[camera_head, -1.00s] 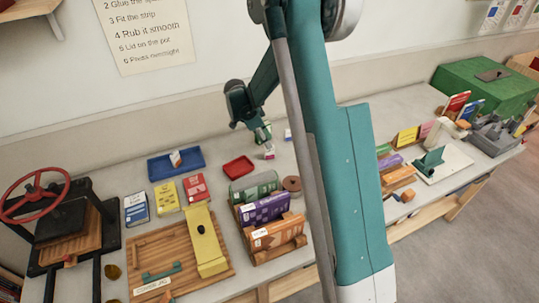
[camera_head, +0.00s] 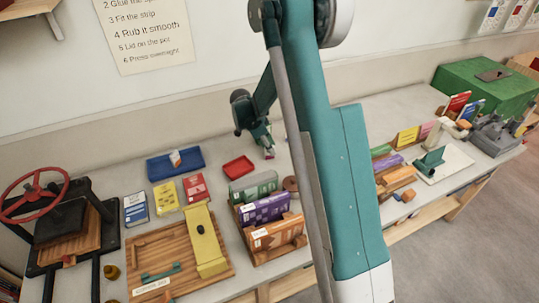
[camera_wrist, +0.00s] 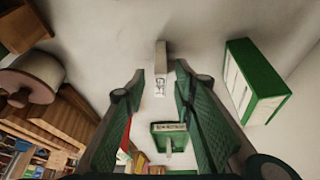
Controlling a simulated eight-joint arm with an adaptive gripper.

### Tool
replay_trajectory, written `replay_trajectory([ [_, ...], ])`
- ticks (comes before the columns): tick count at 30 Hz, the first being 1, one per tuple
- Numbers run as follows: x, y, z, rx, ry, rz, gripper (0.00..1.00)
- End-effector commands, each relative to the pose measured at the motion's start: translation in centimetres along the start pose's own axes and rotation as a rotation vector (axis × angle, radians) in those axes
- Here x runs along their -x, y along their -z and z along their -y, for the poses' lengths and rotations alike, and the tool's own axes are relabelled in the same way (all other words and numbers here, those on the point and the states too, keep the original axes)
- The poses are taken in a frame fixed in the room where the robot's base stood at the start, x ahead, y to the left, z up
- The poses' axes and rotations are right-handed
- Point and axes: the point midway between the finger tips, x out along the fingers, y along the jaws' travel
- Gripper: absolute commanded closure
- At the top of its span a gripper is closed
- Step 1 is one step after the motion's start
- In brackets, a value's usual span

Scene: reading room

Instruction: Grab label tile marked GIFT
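The label tile marked GIFT (camera_wrist: 160,82) is a small pale block with dark lettering. In the wrist view it stands on the light tabletop, just ahead of and between my fingertips. My gripper (camera_wrist: 160,78) is open, with a green-padded finger on each side and gaps visible to the tile. In the head view my gripper (camera_head: 267,145) is low over the table behind the red tray, and it largely hides the tile.
A green-covered block (camera_wrist: 252,82) stands right of the fingers in the wrist view. A round brownish pot (camera_wrist: 28,78) is at left. The red tray (camera_head: 238,167), blue tray (camera_head: 176,164) and a rack of upright books (camera_head: 275,235) lie nearby.

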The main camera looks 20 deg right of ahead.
Motion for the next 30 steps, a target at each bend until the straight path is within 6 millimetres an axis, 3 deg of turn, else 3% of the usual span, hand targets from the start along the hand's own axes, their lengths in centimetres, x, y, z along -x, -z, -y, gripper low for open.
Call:
replay_trajectory([
  [3, 0.0, 0.0, 0.0, 0.0, 0.0, 0.0, 0.74],
  [9, 0.0, 0.0, 0.0, 0.0, 0.0, 0.0, 1.0],
  [22, 0.3, 0.1, 0.0, 0.0, 0.0, 0.0, 1.0],
  [30, 2.5, 1.0, 0.0, 0.0, 0.0, 0.0, 1.0],
])
